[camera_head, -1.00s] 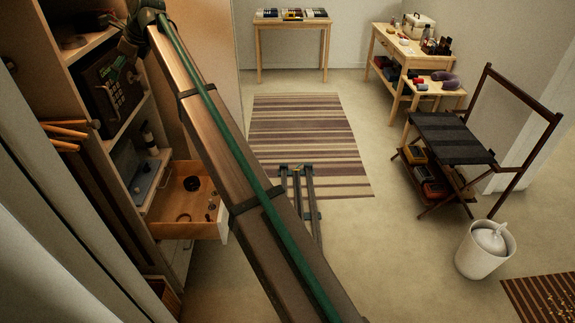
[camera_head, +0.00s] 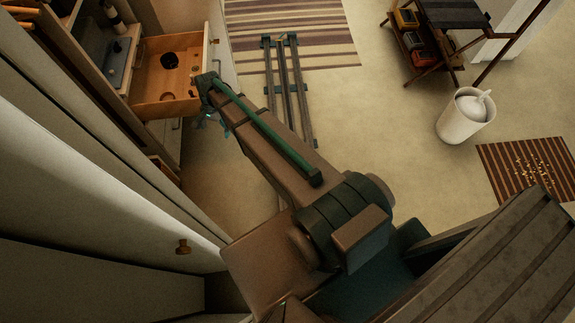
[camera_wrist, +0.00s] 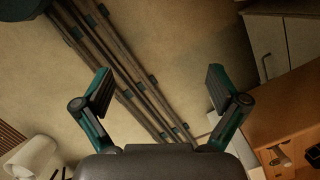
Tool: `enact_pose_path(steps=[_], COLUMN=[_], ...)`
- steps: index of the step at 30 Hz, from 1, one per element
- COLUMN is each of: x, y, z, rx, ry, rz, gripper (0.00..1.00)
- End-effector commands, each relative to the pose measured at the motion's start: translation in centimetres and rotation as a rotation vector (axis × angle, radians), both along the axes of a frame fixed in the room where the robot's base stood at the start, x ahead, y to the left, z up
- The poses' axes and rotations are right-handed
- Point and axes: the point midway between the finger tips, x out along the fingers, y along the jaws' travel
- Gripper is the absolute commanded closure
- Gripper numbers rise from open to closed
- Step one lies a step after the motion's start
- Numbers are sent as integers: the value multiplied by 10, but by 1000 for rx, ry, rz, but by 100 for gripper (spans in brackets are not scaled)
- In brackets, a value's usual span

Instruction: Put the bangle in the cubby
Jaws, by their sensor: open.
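The open wooden drawer (camera_head: 140,105) juts from the cabinet at upper left in the head view. A dark round item (camera_head: 167,65) lies in it; I cannot tell whether it is the bangle. The cabinet's shelf compartments are beside and behind the drawer, and I cannot tell which is the cubby. My gripper (camera_head: 208,118) is low, just in front of the drawer's right front corner. In the wrist view my gripper (camera_wrist: 160,88) is open and empty, its fingers wide apart over the floor. The drawer's edge (camera_wrist: 290,105) shows at right there, with small items partly in view.
A blue-grey box (camera_head: 119,62) stands on the shelf beside the drawer. A white bin (camera_head: 466,120) and striped mat (camera_head: 525,165) are far right.

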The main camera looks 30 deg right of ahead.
Motion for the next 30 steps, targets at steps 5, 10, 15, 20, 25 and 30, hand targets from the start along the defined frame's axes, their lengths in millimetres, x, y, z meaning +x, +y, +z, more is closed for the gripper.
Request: enact_pose_path(steps=[5, 10, 15, 20, 25, 30], x=[-112, -213, -308, -372, -404, -408], y=[-19, -35, -49, -57, -61, -62], z=[-56, -89, -105, -108, -108, -108], rx=[-4, 24, 81, 141, 178, 186], ry=[85, 168, 248, 304, 330, 334], rz=[241, 478, 707, 869, 957, 975], gripper=[3, 3, 3, 3, 3, 3])
